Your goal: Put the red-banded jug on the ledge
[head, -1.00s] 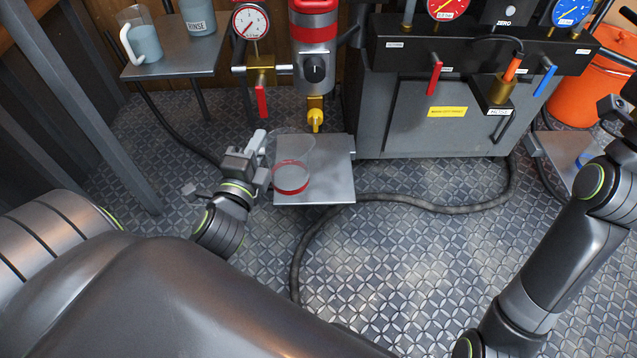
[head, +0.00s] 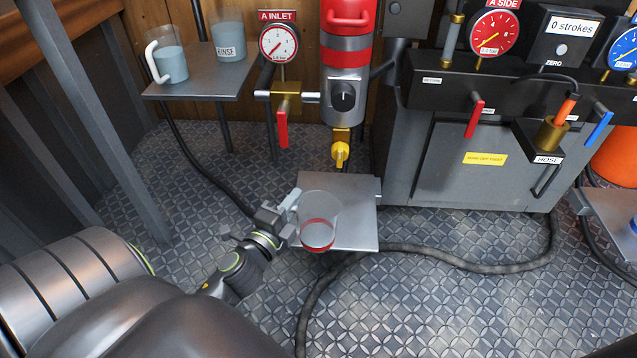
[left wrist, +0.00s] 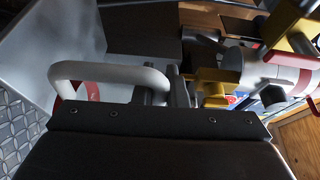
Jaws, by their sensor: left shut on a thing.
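The clear red-banded jug (head: 318,236) looks upright in the head view, in front of the near left part of a flat grey metal ledge (head: 358,212). I cannot tell whether its base touches the ledge. My left gripper (head: 290,206) is at the jug's left side, shut on its handle. In the left wrist view the white handle (left wrist: 110,72) crosses in front of the fingers, with a bit of the red band (left wrist: 90,91) below; most of the jug is hidden. My right gripper is not in view.
A yellow nozzle (head: 340,153) hangs above the ledge's back, under a red and grey cylinder (head: 347,45). A shelf (head: 205,82) at upper left holds two beakers. A grey machine (head: 465,160) stands to the right. A dark hose (head: 450,260) lies on the floor.

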